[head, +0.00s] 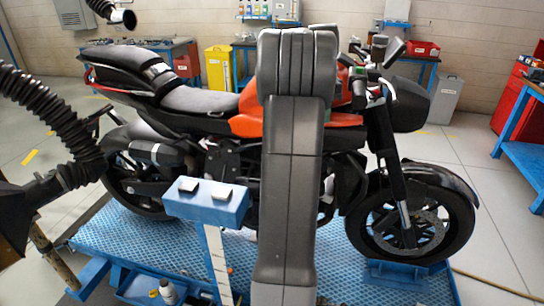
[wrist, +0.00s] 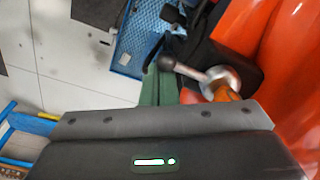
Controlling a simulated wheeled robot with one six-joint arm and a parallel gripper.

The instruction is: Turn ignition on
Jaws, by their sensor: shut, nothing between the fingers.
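The orange and black motorcycle (head: 246,122) stands upright on a blue lift platform (head: 375,288). Its handlebar area (head: 372,82) shows right of my raised arm, which hides part of the tank. In the wrist view, my gripper (wrist: 161,72) has its two greenish fingers together and empty. I cannot tell whether this is the ignition, or whether the fingers touch the lever.
Orange bodywork (wrist: 285,65) fills the right of the wrist view, close to the fitting. A blue control box (head: 205,202) on a post stands before the motorcycle. A black corrugated hose (head: 50,112) hangs at left.

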